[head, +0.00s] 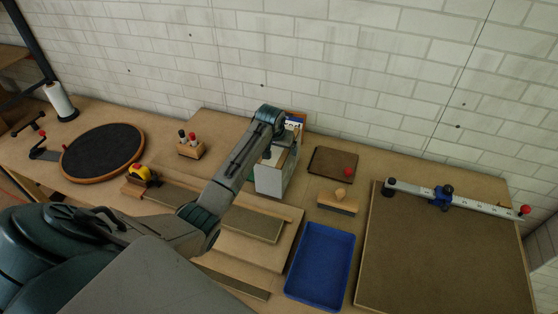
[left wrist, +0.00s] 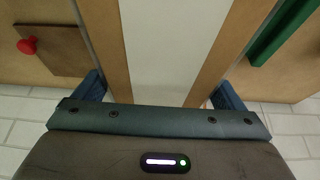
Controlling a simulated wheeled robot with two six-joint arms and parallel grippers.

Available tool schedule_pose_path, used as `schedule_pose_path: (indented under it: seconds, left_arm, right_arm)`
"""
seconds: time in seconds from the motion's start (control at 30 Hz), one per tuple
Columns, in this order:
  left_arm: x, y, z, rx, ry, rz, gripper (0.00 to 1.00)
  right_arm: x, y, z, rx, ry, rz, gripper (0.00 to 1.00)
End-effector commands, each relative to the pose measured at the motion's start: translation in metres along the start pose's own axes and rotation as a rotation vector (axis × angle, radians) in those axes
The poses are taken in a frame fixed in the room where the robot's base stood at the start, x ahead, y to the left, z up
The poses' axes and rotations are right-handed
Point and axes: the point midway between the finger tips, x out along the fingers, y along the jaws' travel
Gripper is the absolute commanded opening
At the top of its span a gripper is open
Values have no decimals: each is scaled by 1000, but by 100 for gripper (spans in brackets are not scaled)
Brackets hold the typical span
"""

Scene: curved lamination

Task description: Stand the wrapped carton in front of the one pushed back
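A pale box-like holder (head: 270,181) with a grey-white side stands near the wall, partly behind my left arm. A carton with blue and orange print (head: 297,119) shows at its back, mostly hidden. I cannot tell which carton is the wrapped one. I see no firm grip. My right gripper is out of view.
A brown board with a red knob (head: 333,163), a wooden block with a round knob (head: 338,204) and an empty blue tray (head: 320,262) lie to the right. A large board with a ruler (head: 445,245) fills the far right. A green bar (left wrist: 282,30) shows in the wrist view.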

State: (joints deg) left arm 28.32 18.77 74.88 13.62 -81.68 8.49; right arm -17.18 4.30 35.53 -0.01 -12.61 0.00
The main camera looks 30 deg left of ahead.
Motion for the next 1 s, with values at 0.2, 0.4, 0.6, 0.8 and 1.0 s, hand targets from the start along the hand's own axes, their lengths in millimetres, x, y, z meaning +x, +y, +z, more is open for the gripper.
schedule_pose_path:
  seconds: [0.2, 0.4, 0.6, 0.8, 1.0]
  left_arm:
    - [0, 0, 0, 0, 0, 0, 47]
    - [-1, 0, -1, 0, 3, 0, 10]
    - [-3, 0, -2, 0, 4, 0, 10]
    - [-24, 0, -12, 0, 9, 0, 10]
    - [-61, 0, -27, 0, 9, 1, 10]
  right_arm:
    - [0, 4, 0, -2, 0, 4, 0]
    - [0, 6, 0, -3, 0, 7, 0]
    - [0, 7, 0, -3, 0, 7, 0]
    - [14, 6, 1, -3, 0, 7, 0]
    - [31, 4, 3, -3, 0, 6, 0]
